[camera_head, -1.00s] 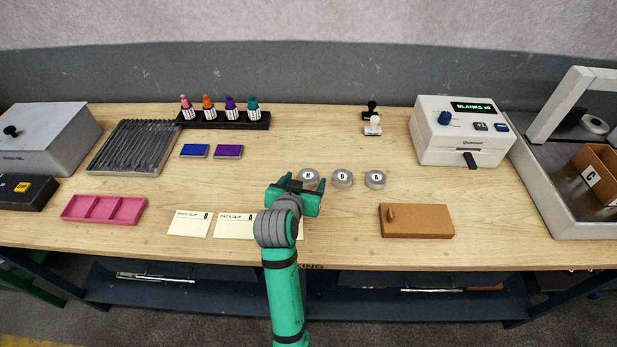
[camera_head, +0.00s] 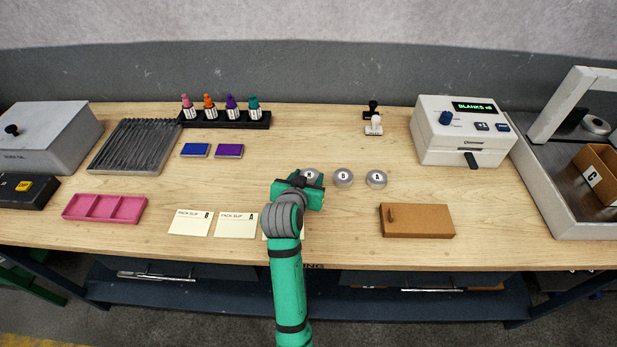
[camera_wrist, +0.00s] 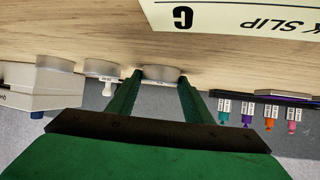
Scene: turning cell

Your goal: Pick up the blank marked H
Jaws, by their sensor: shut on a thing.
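Three round silver blanks with white lettered tops stand in a row mid-bench. The leftmost blank (camera_head: 310,173) is at my gripper (camera_head: 307,180), its letter too small and partly covered to read surely. In the wrist view that blank (camera_wrist: 160,72) sits between my two fingertips (camera_wrist: 160,82), which are shut on it. It appears still at bench level. The middle blank (camera_head: 343,178) looks marked B or D, and the right blank (camera_head: 376,179) looks marked A. Both stand apart from my gripper.
Pack slips (camera_head: 236,225) lie left of my arm, one partly hidden beneath it. A brown block (camera_head: 417,221) lies front right.

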